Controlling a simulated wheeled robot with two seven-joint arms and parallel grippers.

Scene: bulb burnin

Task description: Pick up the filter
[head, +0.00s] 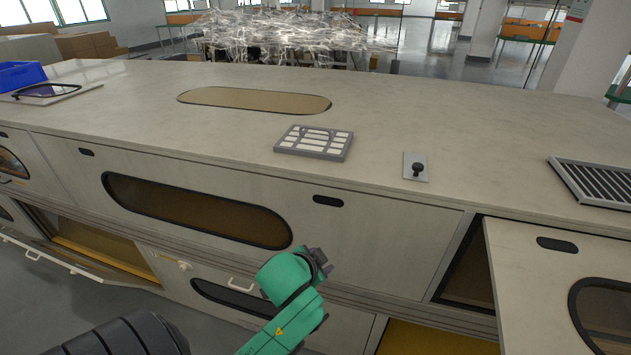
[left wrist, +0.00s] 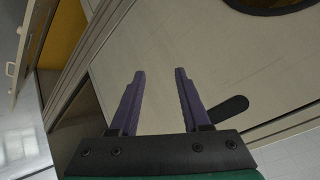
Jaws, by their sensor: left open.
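A flat grey-framed filter (head: 314,142) with white slatted openings and a small handle on top lies on the pale worktop (head: 400,110), near the middle. My left gripper (head: 318,262) is in front of the cabinet face, below the worktop's front edge and nearer to me than the filter. In the left wrist view, my left gripper (left wrist: 160,72) has its two purple fingers apart with nothing between them. The filter is not in the left wrist view. My right gripper is in neither view.
A small plate with a black knob (head: 416,168) and a dark slatted grille (head: 595,182) lie right of the filter. An oval opening (head: 255,98) is behind it. A blue bin (head: 20,75) stands far left. A cabinet door (head: 555,265) stands open at lower right.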

